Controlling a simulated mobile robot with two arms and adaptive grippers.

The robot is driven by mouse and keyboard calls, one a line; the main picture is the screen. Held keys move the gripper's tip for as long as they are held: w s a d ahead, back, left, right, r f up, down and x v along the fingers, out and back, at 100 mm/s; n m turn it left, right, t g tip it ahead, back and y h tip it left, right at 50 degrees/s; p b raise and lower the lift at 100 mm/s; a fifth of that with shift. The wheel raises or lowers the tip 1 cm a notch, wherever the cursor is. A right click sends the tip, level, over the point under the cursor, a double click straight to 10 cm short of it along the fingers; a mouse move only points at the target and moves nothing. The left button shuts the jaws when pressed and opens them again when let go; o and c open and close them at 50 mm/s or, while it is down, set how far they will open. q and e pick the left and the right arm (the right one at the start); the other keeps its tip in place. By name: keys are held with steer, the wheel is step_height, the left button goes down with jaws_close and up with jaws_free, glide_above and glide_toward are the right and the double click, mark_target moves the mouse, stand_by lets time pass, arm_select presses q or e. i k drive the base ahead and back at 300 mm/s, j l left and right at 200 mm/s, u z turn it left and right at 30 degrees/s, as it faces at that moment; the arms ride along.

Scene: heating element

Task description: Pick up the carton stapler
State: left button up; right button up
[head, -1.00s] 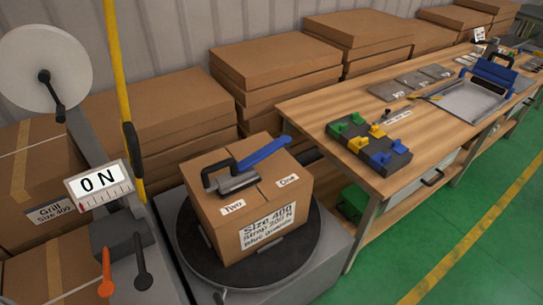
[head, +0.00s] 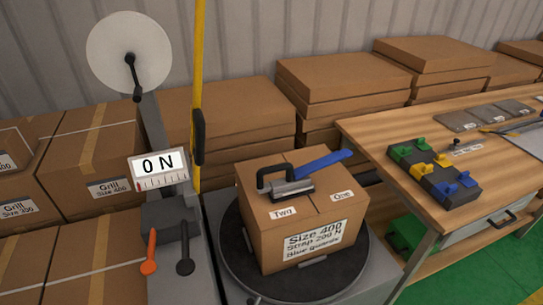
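The carton stapler (head: 292,187) lies on top of a closed cardboard carton (head: 262,232). It has a grey metal body, a black loop handle at its left and a long blue lever (head: 326,162) pointing up to the right. The carton is labelled "Size 400", with "Two" and "One" on its top flaps, and it sits on a round black turntable (head: 237,268). Neither of my grippers shows in the head view.
Left of the carton stands a strapping machine with a white reel (head: 128,50), a "0 N" display (head: 158,170), a yellow strap (head: 198,75) and orange and black levers. A wooden workbench (head: 375,130) with coloured fixtures (head: 438,172) is at right. Stacked cartons line the wall.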

mark_target(286, 188)
steer(key=i+l+u, duration=0.4)
steer(key=l, duration=0.15)
steer(key=l+u, duration=0.2)
steer(key=i+l+u, duration=0.2)
steer(key=l, duration=0.6)
steer(key=i, duration=0.05)
